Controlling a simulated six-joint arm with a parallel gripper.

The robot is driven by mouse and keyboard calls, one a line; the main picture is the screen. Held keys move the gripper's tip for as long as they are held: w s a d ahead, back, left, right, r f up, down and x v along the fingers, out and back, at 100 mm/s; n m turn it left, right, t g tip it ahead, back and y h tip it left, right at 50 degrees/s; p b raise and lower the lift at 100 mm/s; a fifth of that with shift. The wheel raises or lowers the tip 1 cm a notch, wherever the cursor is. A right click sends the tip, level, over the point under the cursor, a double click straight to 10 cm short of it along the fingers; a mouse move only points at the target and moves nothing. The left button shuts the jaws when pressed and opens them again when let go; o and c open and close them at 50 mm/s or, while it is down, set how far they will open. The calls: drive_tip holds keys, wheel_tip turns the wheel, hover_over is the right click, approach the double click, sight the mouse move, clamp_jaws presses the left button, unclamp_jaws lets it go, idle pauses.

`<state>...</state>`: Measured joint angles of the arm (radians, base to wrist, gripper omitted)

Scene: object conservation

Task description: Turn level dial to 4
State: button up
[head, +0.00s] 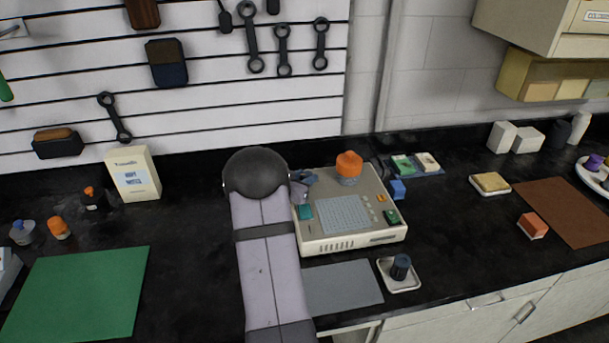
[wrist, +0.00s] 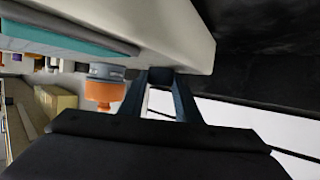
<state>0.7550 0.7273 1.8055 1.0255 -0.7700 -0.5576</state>
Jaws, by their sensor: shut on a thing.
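A beige device (head: 350,240) with a grid panel and coloured buttons stands on the bench; its pale casing fills the top of the wrist view (wrist: 190,40). An orange knob (head: 349,164) stands on its top and also shows left of my fingers in the wrist view (wrist: 104,92). My gripper (head: 302,184) is at the device's back left edge, partly hidden behind my arm. In the wrist view its fingertips (wrist: 161,80) are shut on a small dark part against the casing, seemingly the level dial (wrist: 160,74). No dial marking is readable.
A grey mat (head: 342,287) and a white dish with a dark knob (head: 400,268) lie in front of the device. A cream box (head: 133,174) and a green mat (head: 75,292) are on the left.

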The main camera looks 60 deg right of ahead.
drive_tip(key=m+g+p, duration=0.1)
drive_tip(key=g+p, duration=0.1)
drive_tip(key=p, duration=0.1)
drive_tip(key=shift+w+r+m, duration=0.2)
drive_tip(key=shift+r+m, duration=0.05)
drive_tip(key=shift+m, duration=0.15)
drive_tip(key=m+g, duration=0.1)
drive_tip(key=m+g+p, duration=0.1)
drive_tip(key=shift+w+f+g, duration=0.2)
drive_tip(key=shift+f+g, duration=0.05)
drive_tip(key=shift+g, duration=0.05)
drive_tip(key=shift+w+d+f+m+g+y+b, duration=0.1)
drive_tip(key=shift+m+g+y+b, duration=0.25)
drive_tip(key=shift+m+g+b, duration=0.35)
drive_tip(key=shift+w+f+m+g+y+b, duration=0.1)
drive_tip(key=shift+m+g+y+b, duration=0.3)
drive_tip(key=shift+m+g, duration=0.4)
drive_tip(key=shift+r+m+g+y+b, duration=0.2)
drive_tip(key=shift+m+g+y+b, duration=0.15)
drive_tip(key=shift+m+g+b, duration=0.6)
drive_tip(key=shift+n, duration=0.25)
drive_tip(key=o, duration=1.1)
drive_tip(key=shift+c, duration=0.2)
